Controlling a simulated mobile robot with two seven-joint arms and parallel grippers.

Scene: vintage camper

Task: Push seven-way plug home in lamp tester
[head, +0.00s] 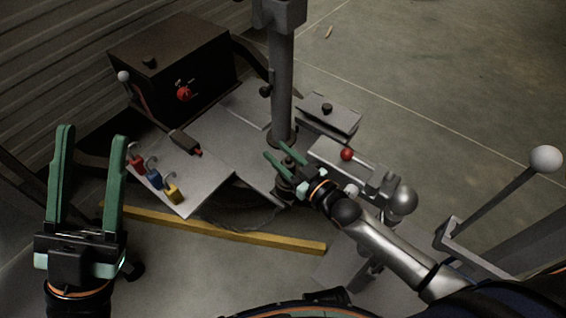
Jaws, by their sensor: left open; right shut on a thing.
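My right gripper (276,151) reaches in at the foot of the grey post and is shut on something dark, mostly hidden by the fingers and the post. I cannot tell whether it is the seven-way plug. A dark round part (286,190) sits just below those fingers. My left gripper (92,133) is open and empty, pointing up at the left, apart from everything. A black box with a red knob (184,94) stands at the back left; I cannot tell whether it is the lamp tester. No plug or socket shows clearly.
The grey post (281,90) rises from a grey plate (207,178). Red, blue and yellow pieces (154,180) line its left edge. A small dark block (185,142) lies on it. A yellow bar (215,228) lies in front.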

